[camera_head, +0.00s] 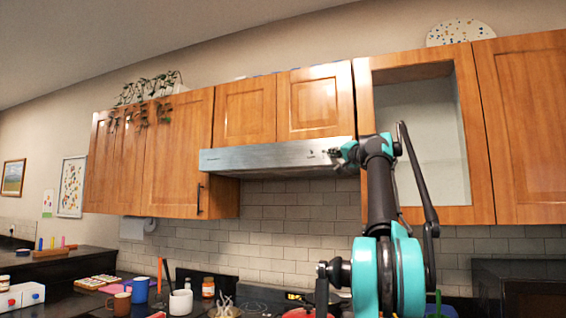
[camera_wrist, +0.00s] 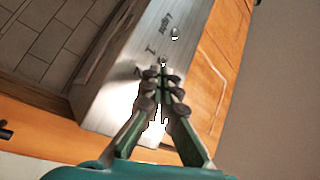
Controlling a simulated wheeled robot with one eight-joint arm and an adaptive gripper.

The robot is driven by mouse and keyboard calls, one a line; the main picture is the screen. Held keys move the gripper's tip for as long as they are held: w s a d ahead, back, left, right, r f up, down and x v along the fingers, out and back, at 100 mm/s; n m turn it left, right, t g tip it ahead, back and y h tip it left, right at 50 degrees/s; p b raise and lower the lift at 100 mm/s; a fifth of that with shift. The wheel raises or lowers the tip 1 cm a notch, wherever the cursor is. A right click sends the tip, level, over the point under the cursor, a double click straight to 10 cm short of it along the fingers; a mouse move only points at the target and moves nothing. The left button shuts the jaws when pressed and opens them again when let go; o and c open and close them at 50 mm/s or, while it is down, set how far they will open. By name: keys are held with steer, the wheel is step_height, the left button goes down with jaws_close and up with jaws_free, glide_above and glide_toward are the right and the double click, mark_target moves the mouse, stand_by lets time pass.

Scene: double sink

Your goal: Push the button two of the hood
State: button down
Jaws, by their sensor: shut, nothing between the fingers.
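The hood (camera_head: 262,158) is a long brushed-metal range hood under the wall cabinets. Its front panel (camera_wrist: 125,70) fills the middle of the wrist view and carries printed marks, "Light", "1" and what looks like "2". A small round button (camera_wrist: 175,33) sits beside the "Light" mark. Another small button (camera_wrist: 163,62) shows just past my fingertips, near the "1". The button by the "2" is hidden behind my fingers. My gripper (camera_wrist: 164,72) is shut and empty, its tips at or very near the panel; contact cannot be told. In the head view my gripper (camera_head: 343,154) is at the hood's right end.
Wooden cabinets (camera_head: 315,102) sit directly above the hood, and an open-framed cabinet (camera_head: 430,140) is to its right. A tiled wall (camera_head: 290,215) is below. The counter holds a white mug (camera_head: 180,303), a blue cup (camera_head: 140,290) and jars. The space before the hood's left part is free.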

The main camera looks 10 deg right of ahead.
steer(key=shift+s+a, duration=0.55)
steer(key=shift+s, duration=0.25)
steer(key=shift+s+a, duration=0.6)
steer(key=shift+s, duration=0.25)
steer(key=shift+s+a, duration=0.55)
steer(key=shift+s, duration=0.25)
